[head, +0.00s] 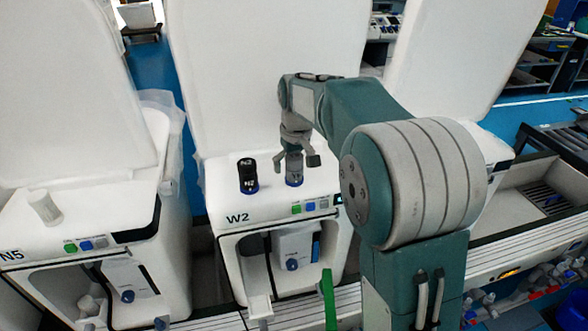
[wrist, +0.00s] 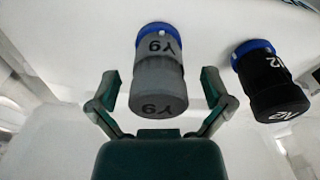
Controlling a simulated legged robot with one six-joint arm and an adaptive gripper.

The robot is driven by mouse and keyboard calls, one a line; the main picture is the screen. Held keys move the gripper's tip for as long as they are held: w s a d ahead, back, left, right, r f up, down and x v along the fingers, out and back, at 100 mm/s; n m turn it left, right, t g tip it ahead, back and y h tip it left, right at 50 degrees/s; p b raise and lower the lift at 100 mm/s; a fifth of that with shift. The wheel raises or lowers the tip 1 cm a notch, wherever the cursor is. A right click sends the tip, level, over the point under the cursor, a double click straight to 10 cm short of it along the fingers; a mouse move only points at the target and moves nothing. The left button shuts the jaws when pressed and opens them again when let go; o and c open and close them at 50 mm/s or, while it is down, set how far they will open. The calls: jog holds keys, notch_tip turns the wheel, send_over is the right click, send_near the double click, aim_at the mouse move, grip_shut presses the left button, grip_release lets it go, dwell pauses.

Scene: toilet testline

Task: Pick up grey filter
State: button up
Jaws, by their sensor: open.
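The grey filter (wrist: 160,72) has a blue band at its base and the mark Y9. In the wrist view my gripper (wrist: 160,108) is open, with one finger on each side of the filter's near end. A gap shows between each finger and the filter.
A black filter marked N2 (head: 248,176) stands close beside the grey one; it also shows in the wrist view (wrist: 268,85). A raised white lid (head: 265,75) rises behind them. A unit marked N5 (head: 90,235) with a white filter (head: 44,207) stands at left.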

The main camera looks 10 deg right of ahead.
aim_at(293, 155)
jog(key=c, duration=1.2)
jog(key=shift+c, duration=0.2)
jog(key=shift+r, duration=0.5)
notch_tip(293, 155, up, 2)
jog(key=shift+r, duration=0.2)
jog(key=s+d+r, duration=0.1)
jog(key=s+r, duration=0.8)
jog(key=s, duration=0.5)
jog(key=shift+r, duration=0.3)
